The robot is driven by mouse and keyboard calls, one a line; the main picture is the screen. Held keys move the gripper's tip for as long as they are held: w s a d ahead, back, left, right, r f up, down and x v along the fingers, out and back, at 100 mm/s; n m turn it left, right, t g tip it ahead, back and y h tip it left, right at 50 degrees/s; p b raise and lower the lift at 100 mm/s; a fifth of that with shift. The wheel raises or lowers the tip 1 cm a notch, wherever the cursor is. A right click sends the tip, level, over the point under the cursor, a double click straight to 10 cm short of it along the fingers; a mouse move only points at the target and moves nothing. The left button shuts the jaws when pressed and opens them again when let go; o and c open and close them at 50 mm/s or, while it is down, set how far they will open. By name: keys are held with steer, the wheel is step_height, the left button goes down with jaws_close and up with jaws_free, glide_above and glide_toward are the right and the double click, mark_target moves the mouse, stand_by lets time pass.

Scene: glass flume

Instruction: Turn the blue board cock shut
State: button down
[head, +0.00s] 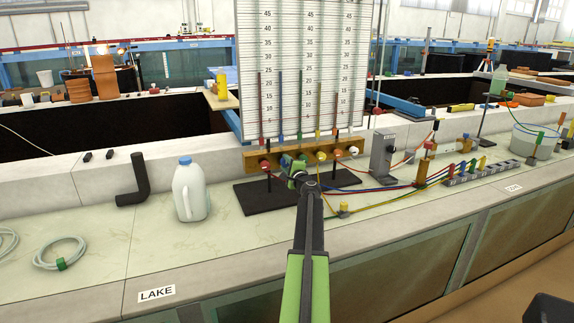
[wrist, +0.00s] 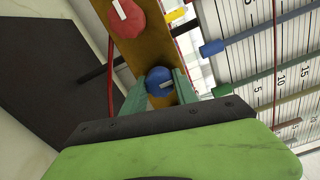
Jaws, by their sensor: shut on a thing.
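The blue board cock (wrist: 159,79) is a round blue knob with a white pointer, on a wooden strip under a manometer board. In the wrist view its pointer lies roughly across the strip, towards the scale. The green fingers of my gripper (wrist: 165,77) are shut on the knob, one on each side. In the head view my gripper (head: 297,172) reaches the strip (head: 321,154) and covers part of the cocks there, with a bit of blue (head: 284,161) showing beside it. A red cock (wrist: 126,16) is nearby, its pointer roughly along the strip.
The scaled manometer board (head: 300,75) with coloured tubes stands behind. A black base plate (head: 252,195) lies below. A white jug (head: 189,190) with a blue cap and a black elbow pipe (head: 134,180) stand left. Hoses and a grey box (head: 383,153) are right.

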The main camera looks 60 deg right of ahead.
steer(key=shift+s, duration=0.15)
steer(key=c, duration=1)
jaws_free()
steer(key=shift+o, duration=0.2)
steer(key=v, duration=1.7)
steer(key=shift+a, duration=0.15)
